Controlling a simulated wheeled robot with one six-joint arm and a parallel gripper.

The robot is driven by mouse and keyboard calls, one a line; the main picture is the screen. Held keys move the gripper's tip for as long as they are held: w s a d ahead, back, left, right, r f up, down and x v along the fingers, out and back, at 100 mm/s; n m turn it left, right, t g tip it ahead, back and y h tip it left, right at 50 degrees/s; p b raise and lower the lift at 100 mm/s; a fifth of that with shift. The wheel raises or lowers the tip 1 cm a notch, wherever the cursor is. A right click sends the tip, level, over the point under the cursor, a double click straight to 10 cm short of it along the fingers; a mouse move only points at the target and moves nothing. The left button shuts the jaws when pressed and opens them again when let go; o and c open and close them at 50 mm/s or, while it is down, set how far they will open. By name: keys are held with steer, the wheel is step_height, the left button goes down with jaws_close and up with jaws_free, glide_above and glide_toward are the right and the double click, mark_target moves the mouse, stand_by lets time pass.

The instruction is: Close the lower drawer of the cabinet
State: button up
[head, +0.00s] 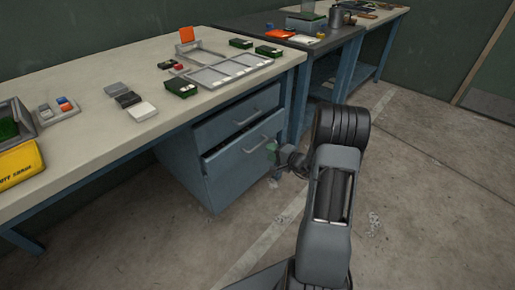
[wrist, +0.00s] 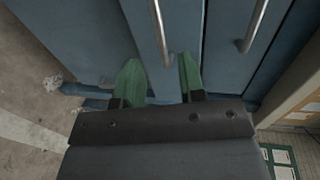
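The blue-grey cabinet (head: 185,165) stands under the workbench. Its lower drawer (head: 232,172) sticks out a little, with a dark gap above its front. The lower drawer's bar handle (head: 256,143) also shows in the wrist view (wrist: 158,25). The upper drawer (head: 225,121) looks shut; its handle (wrist: 254,28) is at the right in the wrist view. My gripper (head: 274,154) is at the right end of the lower drawer's front. In the wrist view its green fingers (wrist: 159,65) are apart, with the handle's end appearing between them. I cannot tell whether they touch the drawer.
The workbench top (head: 80,125) above holds a grey tray (head: 225,70), small green boxes (head: 181,87) and a yellow case (head: 20,165). A second, dark-topped bench (head: 275,40) stands behind. The concrete floor (head: 420,190) at right is open.

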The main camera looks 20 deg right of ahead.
mark_target(257, 146)
steer(key=b+x, duration=0.1)
steer(key=x, duration=0.7)
jaws_close()
stand_by(0.3)
